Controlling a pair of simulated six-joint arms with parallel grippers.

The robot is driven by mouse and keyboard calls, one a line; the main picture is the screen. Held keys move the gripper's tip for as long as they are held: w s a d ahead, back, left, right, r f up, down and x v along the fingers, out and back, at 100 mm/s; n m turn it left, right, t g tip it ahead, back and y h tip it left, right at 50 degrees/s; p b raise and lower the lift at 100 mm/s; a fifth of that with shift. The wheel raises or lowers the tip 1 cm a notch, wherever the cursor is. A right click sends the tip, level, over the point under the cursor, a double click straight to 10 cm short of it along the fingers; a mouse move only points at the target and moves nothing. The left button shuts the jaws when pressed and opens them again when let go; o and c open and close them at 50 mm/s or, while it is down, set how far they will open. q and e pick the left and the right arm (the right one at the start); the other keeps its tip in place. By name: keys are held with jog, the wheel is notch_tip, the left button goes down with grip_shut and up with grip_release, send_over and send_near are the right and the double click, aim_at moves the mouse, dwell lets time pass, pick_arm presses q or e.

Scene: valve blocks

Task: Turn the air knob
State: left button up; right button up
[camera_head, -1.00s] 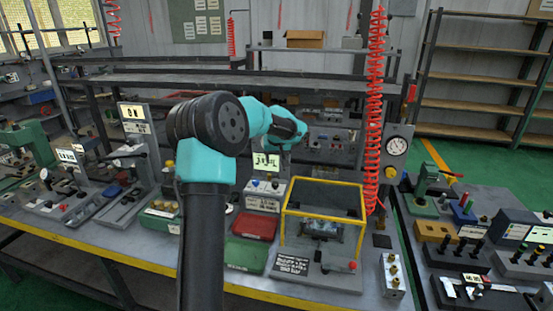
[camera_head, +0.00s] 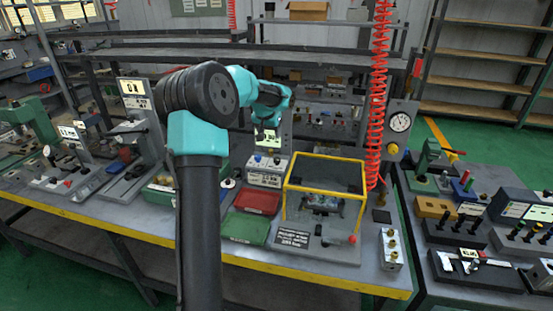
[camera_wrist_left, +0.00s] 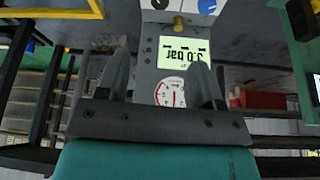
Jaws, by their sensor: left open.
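A grey panel has a lit display reading 3.0 bar (camera_wrist_left: 184,56), upside down in the wrist view, and a round dial (camera_wrist_left: 170,93). I cannot tell which knob is the air knob. In the head view the display (camera_head: 267,139) stands behind a knob box (camera_head: 266,170). My left gripper (camera_wrist_left: 162,65) is open and empty, its fingers either side of the display, apart from the knobs. The right gripper is out of view.
A yellow-framed guard box (camera_head: 325,158) stands right of the knob box. A red tray (camera_head: 257,201) and a green tray (camera_head: 245,228) lie in front. A coiled red hose (camera_head: 377,100) hangs beside a gauge post (camera_head: 400,122).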

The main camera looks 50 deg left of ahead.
aim_at(277, 159)
pick_arm(q)
jog(key=x, duration=1.7)
jog(key=shift+f, duration=0.25)
jog(key=c, duration=0.9)
jog(key=shift+n, duration=0.4)
jog(key=shift+n+g+y, duration=0.4)
jog(key=shift+n, duration=0.7)
jog(key=shift+c, duration=0.2)
